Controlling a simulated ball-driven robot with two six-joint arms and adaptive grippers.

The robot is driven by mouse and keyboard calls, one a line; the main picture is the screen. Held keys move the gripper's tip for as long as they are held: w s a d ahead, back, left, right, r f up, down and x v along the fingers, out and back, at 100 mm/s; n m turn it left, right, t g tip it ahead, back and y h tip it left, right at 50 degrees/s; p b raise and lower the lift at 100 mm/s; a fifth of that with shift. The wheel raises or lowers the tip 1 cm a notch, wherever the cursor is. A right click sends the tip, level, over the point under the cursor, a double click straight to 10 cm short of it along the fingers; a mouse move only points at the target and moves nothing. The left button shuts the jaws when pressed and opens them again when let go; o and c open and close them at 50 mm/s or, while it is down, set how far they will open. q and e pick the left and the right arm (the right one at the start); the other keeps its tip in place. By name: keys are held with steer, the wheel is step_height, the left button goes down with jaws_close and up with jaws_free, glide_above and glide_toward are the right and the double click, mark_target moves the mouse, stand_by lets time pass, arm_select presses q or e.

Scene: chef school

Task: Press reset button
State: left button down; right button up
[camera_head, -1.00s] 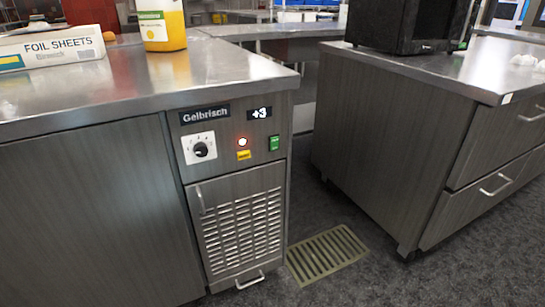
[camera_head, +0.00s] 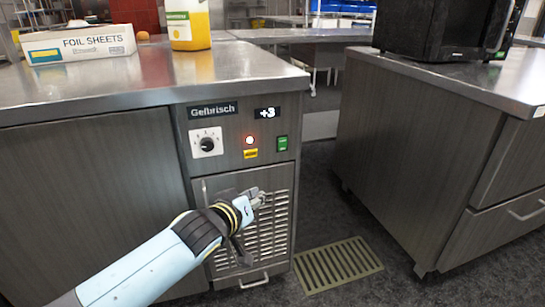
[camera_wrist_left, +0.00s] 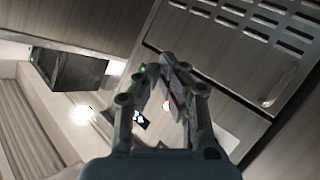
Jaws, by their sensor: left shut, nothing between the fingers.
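I cannot read the label. A green switch (camera_head: 282,144) sits to the right and a dial (camera_head: 207,143) to the left. My left gripper (camera_head: 260,198) is shut and empty, in front of the vent grille and below the label. My right gripper is out of view.
The steel counter (camera_head: 150,75) carries a foil sheets box (camera_head: 82,45) and a yellow bottle (camera_head: 188,25). A second counter (camera_head: 420,140) with a black microwave (camera_head: 435,25) stands right. A floor grate (camera_head: 338,265) lies between them.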

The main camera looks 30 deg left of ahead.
mark_target(251, 154)
arm_select(q)
steer(key=shift+w+d+r+t, duration=0.15)
steer(key=shift+w+r+t, duration=0.05)
steer(key=shift+w+r, duration=0.4)
steer(key=shift+w+d+r+t, duration=0.15)
steer(key=shift+w+r+t, duration=0.05)
steer(key=shift+w+r, duration=0.4)
steer(key=shift+w+a+b, duration=0.25)
steer(key=shift+w+a, duration=1.2)
steer(key=shift+a, duration=0.25)
steer(key=shift+w+a+b, duration=0.2)
steer(key=shift+w+a, duration=1.2)
steer(key=shift+a, duration=0.3)
steer(key=shift+w+a, duration=0.25)
steer(key=shift+a, duration=0.05)
